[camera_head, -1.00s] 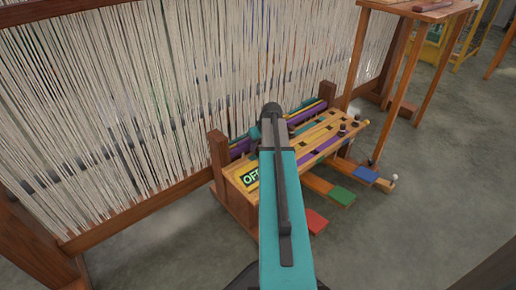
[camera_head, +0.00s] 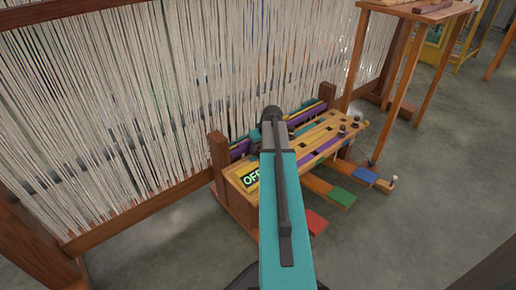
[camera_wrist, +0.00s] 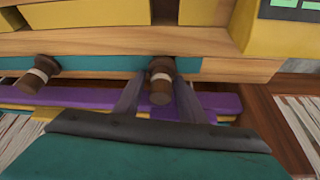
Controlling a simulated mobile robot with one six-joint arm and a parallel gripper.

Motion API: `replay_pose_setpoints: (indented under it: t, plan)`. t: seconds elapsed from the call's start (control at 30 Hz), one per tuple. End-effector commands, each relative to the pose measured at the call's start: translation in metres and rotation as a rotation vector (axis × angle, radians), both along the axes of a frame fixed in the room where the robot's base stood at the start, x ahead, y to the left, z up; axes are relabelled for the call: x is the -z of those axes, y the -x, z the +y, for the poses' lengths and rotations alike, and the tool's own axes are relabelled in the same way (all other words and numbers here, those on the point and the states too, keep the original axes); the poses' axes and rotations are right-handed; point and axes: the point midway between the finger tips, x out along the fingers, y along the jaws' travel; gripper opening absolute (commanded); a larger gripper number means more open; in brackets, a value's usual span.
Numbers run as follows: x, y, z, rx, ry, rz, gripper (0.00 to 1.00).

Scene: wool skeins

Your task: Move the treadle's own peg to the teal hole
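In the wrist view a brown peg with a pale band (camera_wrist: 160,86) stands at the teal strip (camera_wrist: 100,64). The two dark fingers of my gripper (camera_wrist: 160,92) reach up on either side of it. Whether they press on it is not clear. A second brown peg with a pale band (camera_wrist: 38,75) is to the left on the same strip. In the head view my teal arm covers part of the slatted peg board (camera_head: 320,141), and my fingers are hidden. Several dark pegs stand at the board's right end. Below are red (camera_head: 315,221), green (camera_head: 342,196) and blue (camera_head: 366,176) treadles.
The loom's pale warp threads (camera_head: 130,110) fill the left and back. A sign reading "OF", partly hidden (camera_head: 250,179), is on the board's front left. A wooden stool or table (camera_head: 410,10) stands at the back right. The grey floor at the right is open.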

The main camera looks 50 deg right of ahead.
Motion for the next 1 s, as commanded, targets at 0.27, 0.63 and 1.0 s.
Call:
replay_pose_setpoints:
  t: [0.27, 0.63, 1.0]
  plan:
    - [0.009, -0.001, 0.008, -0.006, -0.019, 0.008, 0.50]
    - [0.009, -0.002, 0.010, -0.009, -0.022, 0.008, 0.50]
    - [-0.024, 0.005, 0.010, -0.006, -0.016, 0.005, 0.50]
